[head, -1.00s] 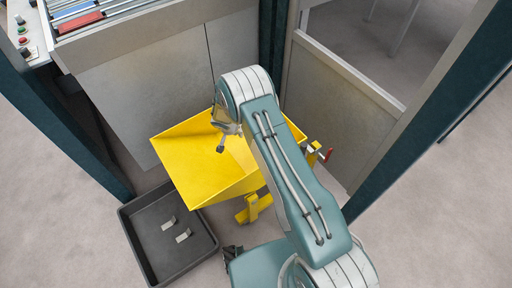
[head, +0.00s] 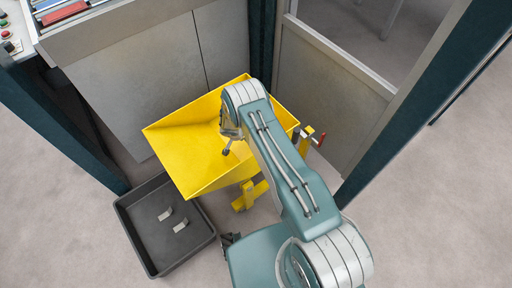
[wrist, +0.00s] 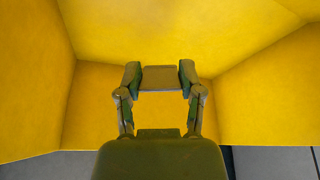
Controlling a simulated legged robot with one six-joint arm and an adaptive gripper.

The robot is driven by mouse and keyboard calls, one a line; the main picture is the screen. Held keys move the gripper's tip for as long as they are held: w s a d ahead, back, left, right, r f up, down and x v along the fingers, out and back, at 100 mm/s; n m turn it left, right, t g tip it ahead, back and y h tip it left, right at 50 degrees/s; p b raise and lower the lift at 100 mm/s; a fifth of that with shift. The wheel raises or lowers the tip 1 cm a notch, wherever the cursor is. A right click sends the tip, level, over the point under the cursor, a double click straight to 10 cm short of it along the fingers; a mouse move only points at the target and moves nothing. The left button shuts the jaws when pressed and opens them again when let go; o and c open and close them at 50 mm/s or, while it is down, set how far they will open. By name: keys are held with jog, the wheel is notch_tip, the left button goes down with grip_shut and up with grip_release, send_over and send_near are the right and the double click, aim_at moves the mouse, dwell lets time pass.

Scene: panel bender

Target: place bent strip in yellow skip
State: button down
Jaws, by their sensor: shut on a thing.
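The yellow skip (head: 178,146) stands open in the middle of the head view, and its yellow walls (wrist: 110,95) fill most of the wrist view. My gripper (head: 226,150) hangs over the skip's open top, with my arm covering the skip's right part. In the wrist view my gripper (wrist: 160,77) is shut on the bent strip (wrist: 160,80), a small brownish-grey piece spanning between the two fingers. Its bend is hard to make out from this angle. The strip appears clear of the skip's walls.
A dark tray (head: 133,228) with two small pale bent pieces (head: 172,220) lies on the floor left of the skip. A machine's grey panel (head: 140,80) stands behind it. A red-handled lever (head: 320,139) and a dark post (head: 425,100) are to the right.

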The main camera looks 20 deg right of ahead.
jog(key=d+f, duration=0.2)
jog(key=s+d+f, duration=0.1)
jog(key=d+f, duration=0.2)
jog(key=shift+s+d+f, duration=0.2)
jog(key=shift+f, duration=0.1)
jog(key=shift+s+d+f, duration=0.1)
jog(key=shift+d+f, duration=0.15)
jog(key=shift+f, duration=0.8)
jog(key=shift+d+f, duration=0.2)
jog(key=shift+f, duration=0.8)
jog(key=shift+c, duration=1.2)
grip_release()
